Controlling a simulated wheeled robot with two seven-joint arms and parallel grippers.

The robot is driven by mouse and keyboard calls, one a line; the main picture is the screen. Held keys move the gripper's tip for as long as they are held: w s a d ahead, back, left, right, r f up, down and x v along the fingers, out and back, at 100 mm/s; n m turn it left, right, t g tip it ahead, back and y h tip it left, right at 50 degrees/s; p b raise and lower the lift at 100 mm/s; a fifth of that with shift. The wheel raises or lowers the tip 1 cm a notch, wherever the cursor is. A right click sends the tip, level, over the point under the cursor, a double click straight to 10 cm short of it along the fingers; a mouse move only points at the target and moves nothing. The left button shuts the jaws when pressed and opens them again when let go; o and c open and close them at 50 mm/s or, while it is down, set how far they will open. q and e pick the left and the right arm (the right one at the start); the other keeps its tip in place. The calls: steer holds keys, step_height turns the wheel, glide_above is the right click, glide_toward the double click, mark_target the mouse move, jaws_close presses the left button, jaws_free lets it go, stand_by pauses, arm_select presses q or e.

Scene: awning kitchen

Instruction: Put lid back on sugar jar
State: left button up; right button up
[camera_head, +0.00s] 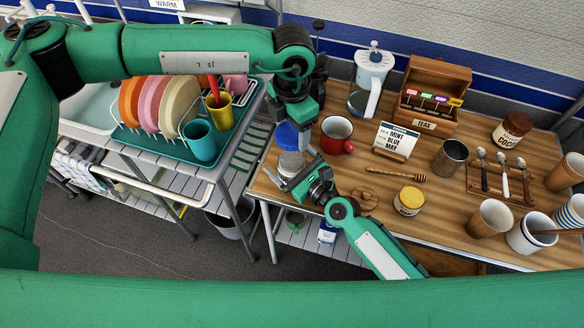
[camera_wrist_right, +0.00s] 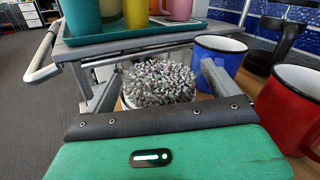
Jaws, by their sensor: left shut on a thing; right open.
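The sugar jar (camera_head: 290,164) stands at the table's left edge, clear-sided and without a lid on it. In the right wrist view its open top shows pale grainy contents (camera_wrist_right: 160,82). My right gripper (camera_head: 291,176) is open, with a finger on either side of the jar; I cannot tell if they touch it. My left gripper (camera_head: 300,122) is above and beyond the jar, near the blue mug. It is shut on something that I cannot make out. A round wooden piece (camera_head: 363,199) lies on the table right of my right gripper; I cannot tell whether it is the lid.
A blue mug (camera_wrist_right: 220,55) and a red mug (camera_head: 337,132) stand close to the jar. The dish rack (camera_head: 215,140) is left, across a gap.

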steer(key=c, duration=1.4)
arm_select(q)
glide_above(292, 163)
steer(key=shift+f, duration=2.5)
arm_select(e)
steer(key=shift+c, duration=0.2)
arm_select(q)
steer(key=shift+f, duration=0.1)
steer(key=shift+f, duration=0.75)
steer(key=shift+f, duration=0.6)
